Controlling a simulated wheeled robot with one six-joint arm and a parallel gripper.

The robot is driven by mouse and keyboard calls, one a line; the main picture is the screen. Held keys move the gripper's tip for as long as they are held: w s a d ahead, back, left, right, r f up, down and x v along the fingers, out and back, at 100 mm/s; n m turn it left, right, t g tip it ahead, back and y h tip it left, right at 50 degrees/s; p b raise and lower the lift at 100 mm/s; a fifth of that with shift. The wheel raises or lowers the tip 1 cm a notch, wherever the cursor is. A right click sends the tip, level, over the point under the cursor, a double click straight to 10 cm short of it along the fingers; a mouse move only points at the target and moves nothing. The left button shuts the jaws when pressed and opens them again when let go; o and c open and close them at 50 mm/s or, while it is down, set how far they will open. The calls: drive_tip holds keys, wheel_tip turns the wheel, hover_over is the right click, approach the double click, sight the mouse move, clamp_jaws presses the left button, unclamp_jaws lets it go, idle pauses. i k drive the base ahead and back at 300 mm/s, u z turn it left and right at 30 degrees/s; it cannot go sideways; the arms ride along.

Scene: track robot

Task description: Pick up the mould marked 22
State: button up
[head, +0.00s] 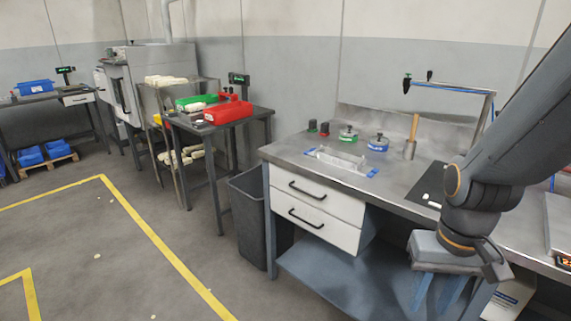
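No number 22 can be read on anything in view. Several cream, block-like pieces that look like moulds lie on top of a metal rack (165,80) at the back left, and more lie on its lower level (181,156). They are too small to tell apart. My gripper (440,293) hangs at the lower right, in front of the workbench's lower shelf and far from the rack. Its blue fingers look spread apart with nothing seen between them, though their tips are close to the bottom edge of the picture.
A workbench (290,153) with drawers carries a clear tray (341,161), green and blue round items and a dark mat. A dark bin (250,215) stands beside it. A side table holds red (228,110) and green bins. The floor inside the yellow lines is mostly clear.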

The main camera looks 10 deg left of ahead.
sight(340, 157)
drive_tip(key=u, duration=0.6)
drive_tip(key=i, duration=0.3)
drive_tip(key=u, duration=0.8)
drive_tip(key=i, duration=1.1)
drive_tip(key=z, duration=0.75)
drive_tip(key=i, duration=0.45)
drive_tip(key=z, duration=0.55)
